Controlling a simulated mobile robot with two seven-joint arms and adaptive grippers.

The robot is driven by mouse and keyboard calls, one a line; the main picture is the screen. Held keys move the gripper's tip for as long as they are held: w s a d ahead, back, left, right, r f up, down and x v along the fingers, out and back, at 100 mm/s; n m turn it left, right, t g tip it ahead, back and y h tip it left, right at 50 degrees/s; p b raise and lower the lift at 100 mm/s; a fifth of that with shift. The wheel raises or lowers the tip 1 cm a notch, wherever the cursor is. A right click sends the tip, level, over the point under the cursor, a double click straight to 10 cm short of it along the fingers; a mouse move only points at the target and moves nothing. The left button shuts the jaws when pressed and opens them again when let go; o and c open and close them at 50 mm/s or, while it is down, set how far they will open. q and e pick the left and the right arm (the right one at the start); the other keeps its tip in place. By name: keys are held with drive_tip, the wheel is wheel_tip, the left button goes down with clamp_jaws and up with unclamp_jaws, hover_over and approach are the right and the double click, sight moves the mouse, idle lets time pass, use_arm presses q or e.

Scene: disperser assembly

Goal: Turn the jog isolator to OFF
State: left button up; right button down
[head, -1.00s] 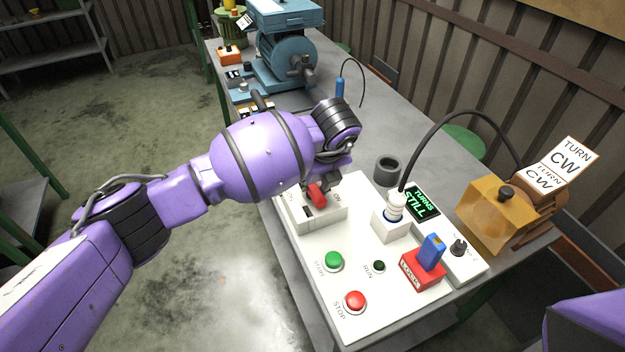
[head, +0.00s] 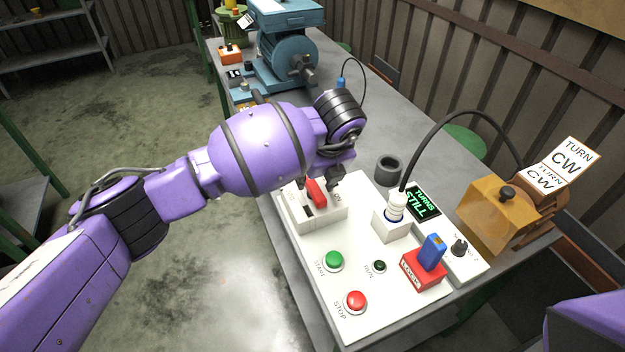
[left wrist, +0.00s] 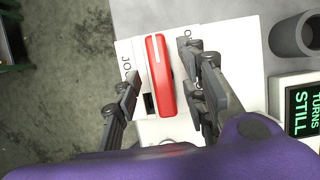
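The jog isolator is a white box (head: 303,222) on the white control panel, with a red handle (head: 316,191) on top. In the left wrist view the red handle (left wrist: 162,75) stands nearly upright in the picture, beside a dark slot. My left gripper (head: 320,181) is at the handle. In the left wrist view its fingers (left wrist: 162,78) are apart, one on each side of the handle, with gaps showing. Lettering beside the handle is partly hidden by the fingers. My right gripper is out of view.
A dark grey cup (head: 388,170) stands behind the panel. A black cable arches at right.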

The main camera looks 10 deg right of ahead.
use_arm(q)
drive_tip(key=v, duration=0.9)
drive_tip(key=shift+s+r, duration=0.15)
drive_tip(key=shift+r, duration=0.25)
